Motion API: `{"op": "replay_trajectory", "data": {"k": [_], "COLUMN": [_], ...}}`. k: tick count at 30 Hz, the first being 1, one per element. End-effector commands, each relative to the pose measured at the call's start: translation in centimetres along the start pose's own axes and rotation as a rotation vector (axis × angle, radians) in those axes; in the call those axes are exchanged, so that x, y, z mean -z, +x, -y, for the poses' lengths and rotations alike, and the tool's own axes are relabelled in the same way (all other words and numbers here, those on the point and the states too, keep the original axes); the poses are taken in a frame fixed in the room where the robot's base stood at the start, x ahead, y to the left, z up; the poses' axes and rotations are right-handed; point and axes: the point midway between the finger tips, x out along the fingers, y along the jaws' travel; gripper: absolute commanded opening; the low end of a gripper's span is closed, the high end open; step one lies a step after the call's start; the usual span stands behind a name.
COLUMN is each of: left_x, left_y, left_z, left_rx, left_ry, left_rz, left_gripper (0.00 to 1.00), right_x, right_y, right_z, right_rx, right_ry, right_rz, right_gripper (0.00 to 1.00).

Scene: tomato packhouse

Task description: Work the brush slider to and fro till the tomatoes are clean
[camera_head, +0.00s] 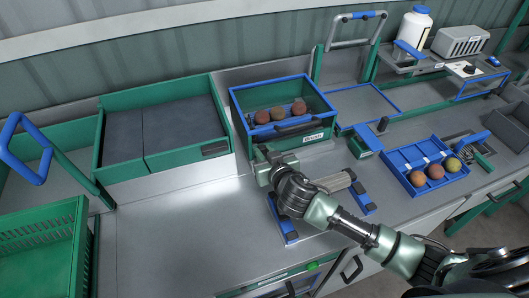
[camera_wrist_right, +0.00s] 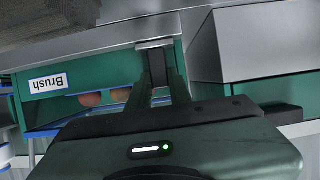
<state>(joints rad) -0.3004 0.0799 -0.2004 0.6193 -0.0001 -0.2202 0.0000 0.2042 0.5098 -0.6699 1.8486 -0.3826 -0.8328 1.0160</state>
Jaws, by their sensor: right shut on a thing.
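The brush box (camera_head: 240,103), green with a blue rim, stands at the back middle of the bench with a "Brush" label (camera_wrist_right: 47,83) on its front. Three dull brownish-red tomatoes (camera_head: 279,113) lie in a row inside it; two show partly in the right wrist view (camera_wrist_right: 90,99). My right gripper (camera_head: 264,160) is at the box's front left corner. Its fingers (camera_wrist_right: 160,78) are shut on the brush slider's grey grip (camera_wrist_right: 155,44); the grip is mostly hidden in the head view. My left gripper is not in view.
A blue tray (camera_head: 398,158) with three tomatoes, reddish to yellowish, stands to the right. A green bin (camera_head: 170,98) and green crate (camera_head: 40,240) are on the left. The bench at front left (camera_head: 165,230) is clear.

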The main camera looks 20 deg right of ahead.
Motion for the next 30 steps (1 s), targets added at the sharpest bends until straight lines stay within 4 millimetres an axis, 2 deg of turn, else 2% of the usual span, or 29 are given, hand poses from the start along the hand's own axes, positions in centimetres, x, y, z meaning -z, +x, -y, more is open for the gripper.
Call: {"op": "replay_trajectory", "data": {"k": [6,11,14,24,30], "left_x": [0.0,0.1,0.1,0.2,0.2], "left_y": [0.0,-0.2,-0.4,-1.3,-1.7], "left_z": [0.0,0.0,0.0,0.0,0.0], "left_rx": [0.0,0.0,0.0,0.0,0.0], "left_ry": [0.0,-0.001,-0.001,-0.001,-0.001], "left_rz": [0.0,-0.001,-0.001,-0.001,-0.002], "left_gripper": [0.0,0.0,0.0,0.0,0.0], "right_x": [0.0,0.0,0.0,0.2,0.2], "right_y": [0.0,0.0,0.0,-0.1,0.0], "right_z": [-0.2,-1.9,-4.0,-13.0,-16.8], "right_rx": [-0.001,-0.004,-0.006,-0.007,-0.006], "right_ry": [0.0,-0.001,-0.001,-0.003,-0.003], "right_rz": [0.0,0.001,0.002,0.0,-0.002], "right_gripper": [0.0,0.0,0.0,0.0,0.0]}}
